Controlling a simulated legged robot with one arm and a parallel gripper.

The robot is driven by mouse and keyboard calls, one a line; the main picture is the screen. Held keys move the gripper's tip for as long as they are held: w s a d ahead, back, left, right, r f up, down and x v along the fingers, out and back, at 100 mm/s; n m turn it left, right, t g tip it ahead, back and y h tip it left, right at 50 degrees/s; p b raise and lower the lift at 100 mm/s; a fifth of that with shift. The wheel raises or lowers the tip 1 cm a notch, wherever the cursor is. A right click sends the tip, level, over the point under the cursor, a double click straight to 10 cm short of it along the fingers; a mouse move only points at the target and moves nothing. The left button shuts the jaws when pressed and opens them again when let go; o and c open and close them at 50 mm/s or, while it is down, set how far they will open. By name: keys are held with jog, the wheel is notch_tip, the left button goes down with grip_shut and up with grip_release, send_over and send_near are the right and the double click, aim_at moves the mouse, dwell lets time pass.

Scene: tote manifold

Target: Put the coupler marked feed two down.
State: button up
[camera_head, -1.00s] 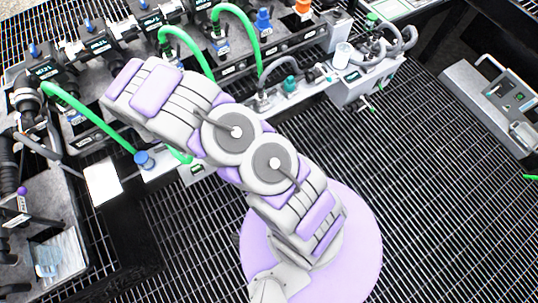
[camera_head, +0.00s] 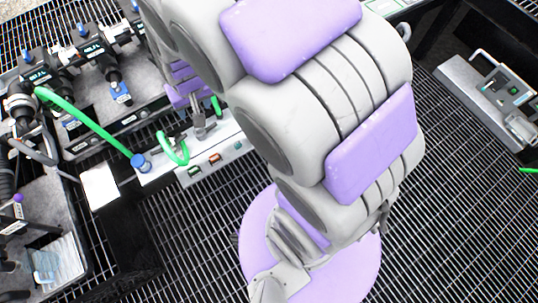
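A green hose (camera_head: 85,118) runs from the manifold at the left to a blue coupler (camera_head: 140,162) on a light grey panel (camera_head: 235,152). A short green hose loop (camera_head: 170,154) rises from the same panel. My gripper (camera_head: 199,130) seems to point down just above the panel, right of this loop, mostly hidden behind my own arm. Its fingers are small and dark, so I cannot tell whether they are open or hold something. No label reading feed two is legible, so I cannot tell which coupler bears it.
The manifold (camera_head: 112,85) with valves and blue fittings stands behind the panel, partly covered by my arm. A white card (camera_head: 101,184) lies left of the panel. A grey box with a handle (camera_head: 492,100) is at the right.

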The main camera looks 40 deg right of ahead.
jog(key=s+d+r+g, duration=0.2)
jog(key=s+r, duration=0.1)
jog(key=s, duration=0.9)
jog(key=s+d+r+g, duration=0.2)
jog(key=s+d+r, duration=0.1)
jog(key=s, duration=1)
jog(key=shift+s+d+r+n+g+h, duration=0.2)
jog(key=shift+r+n+g+h, duration=0.1)
jog(key=shift+r+n, duration=0.15)
